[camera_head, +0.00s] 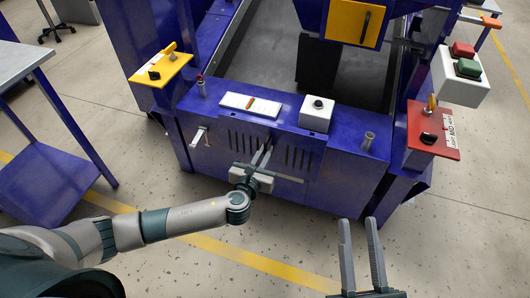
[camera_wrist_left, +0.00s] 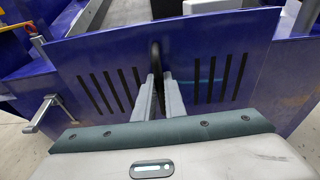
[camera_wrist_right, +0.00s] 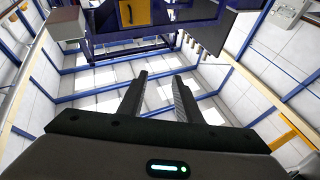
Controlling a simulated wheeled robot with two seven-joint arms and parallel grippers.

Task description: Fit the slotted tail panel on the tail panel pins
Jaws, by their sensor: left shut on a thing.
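The blue slotted tail panel (camera_head: 290,196) stands upright against the end of the blue machine frame, with dark vertical slots in two groups. It fills the middle of the left wrist view (camera_wrist_left: 75,60). My left gripper (camera_head: 262,156) is at the panel's middle; in the left wrist view its fingers (camera_wrist_left: 160,82) are shut on the dark handle (camera_wrist_left: 154,58) between the slot groups. The tail panel pins cannot be made out, and I cannot tell whether the panel touches them. My right gripper (camera_head: 360,222) is open and empty above the floor, right of the panel.
A metal crank-like lever (camera_head: 199,136) sticks out left of the panel. A white box (camera_head: 316,113) and a white plate (camera_head: 251,104) sit above it. A yellow switch panel (camera_head: 160,69) and a red one (camera_head: 433,130) flank the frame. The front floor is clear.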

